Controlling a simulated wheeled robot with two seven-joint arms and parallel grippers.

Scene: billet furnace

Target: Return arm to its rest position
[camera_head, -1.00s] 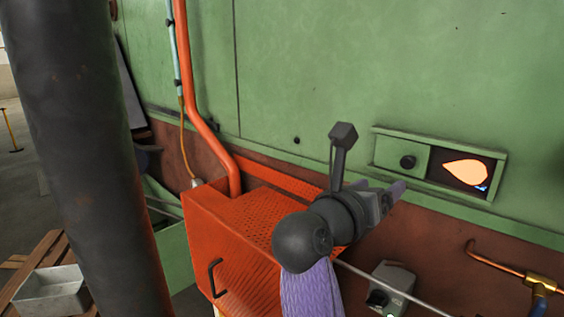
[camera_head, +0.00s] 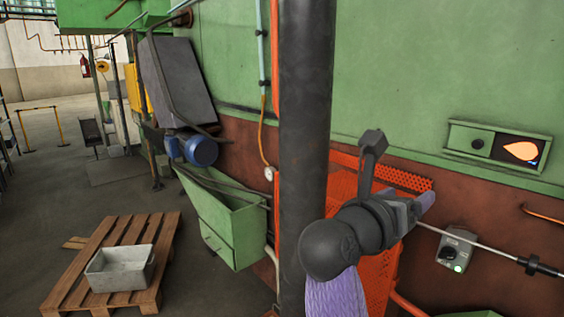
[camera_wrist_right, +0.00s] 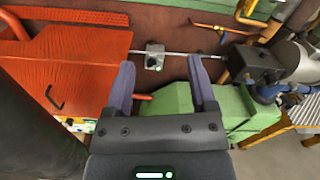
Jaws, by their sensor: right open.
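My right arm shows in the head view, with a dark rounded wrist and a purple sleeve-like link below it. My right gripper (camera_head: 418,206) points to the right, in front of the orange perforated box (camera_head: 380,270) by the furnace wall. In the wrist view the right gripper (camera_wrist_right: 161,82) has its two purple-grey fingers spread apart, with nothing held between them. A thin metal rod (camera_wrist_right: 190,54) runs across beyond the fingertips. My left gripper is in neither view.
A dark vertical column (camera_head: 305,120) stands close in front. The furnace wall (camera_head: 420,70) has a small glowing window (camera_head: 521,151). A grey switch box (camera_head: 458,248) is below. A pallet (camera_head: 75,275) with a grey tray (camera_head: 120,268) lies on the floor left. Floor beyond is open.

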